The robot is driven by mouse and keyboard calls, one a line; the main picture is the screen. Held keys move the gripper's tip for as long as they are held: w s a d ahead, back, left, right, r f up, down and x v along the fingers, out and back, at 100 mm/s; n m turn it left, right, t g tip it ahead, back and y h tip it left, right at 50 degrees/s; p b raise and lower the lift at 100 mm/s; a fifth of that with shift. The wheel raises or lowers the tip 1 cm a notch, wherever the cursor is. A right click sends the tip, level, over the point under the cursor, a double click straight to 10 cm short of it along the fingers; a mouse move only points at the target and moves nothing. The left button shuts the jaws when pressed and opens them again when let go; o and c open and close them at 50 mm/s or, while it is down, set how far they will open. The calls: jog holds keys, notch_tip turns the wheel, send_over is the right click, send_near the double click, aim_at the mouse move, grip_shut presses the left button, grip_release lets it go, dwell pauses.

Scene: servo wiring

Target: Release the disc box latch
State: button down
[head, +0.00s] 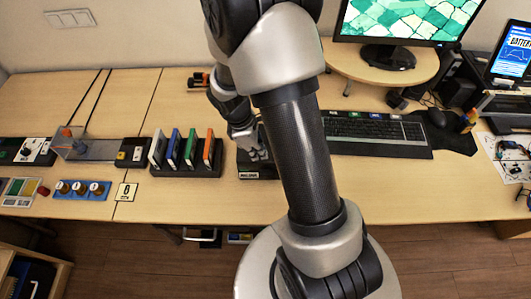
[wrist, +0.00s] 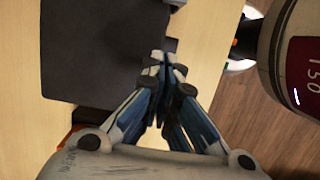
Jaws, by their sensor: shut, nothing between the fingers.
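The disc box (head: 258,174) is a low black box with a small white label on its front, to the right of the rack in the head view. My arm and gripper partly hide it. In the wrist view its dark flat top (wrist: 100,48) fills the upper left. A small dark tab (wrist: 171,44), which looks like the latch, sticks out from its edge. My gripper (wrist: 163,62) is shut and empty, with its fingertips right beside this tab; I cannot tell whether they touch it. In the head view my gripper (head: 257,154) is over the box.
A black rack (head: 186,171) with several upright coloured cases stands close to the left of the box. A keyboard (head: 375,131) lies to the right behind my arm. The table's front edge is close to the box. Bare table lies behind the rack.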

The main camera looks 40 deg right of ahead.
jog(key=s+p+v, duration=0.1)
jog(key=p+v, duration=0.1)
jog(key=v, duration=0.5)
jog(key=shift+w+r, duration=0.3)
jog(key=shift+r, duration=0.2)
jog(key=s+a+r+m+t, duration=0.2)
jog(key=s+r+m, duration=0.1)
jog(key=r, duration=0.4)
jog(key=s+a+r+m+t, duration=0.1)
jog(key=s+a+r+m, duration=0.15)
jog(key=r, duration=0.55)
jog(key=s+a+r+m+t+y, duration=0.2)
jog(key=s+a+r+m+t, duration=0.1)
jog(key=s, duration=0.7)
notch_tip(320, 180, up, 4)
jog(key=a+m, duration=0.1)
jog(key=m, duration=0.1)
jog(key=shift+a+f+m, duration=0.2)
jog(key=shift+m, duration=0.15)
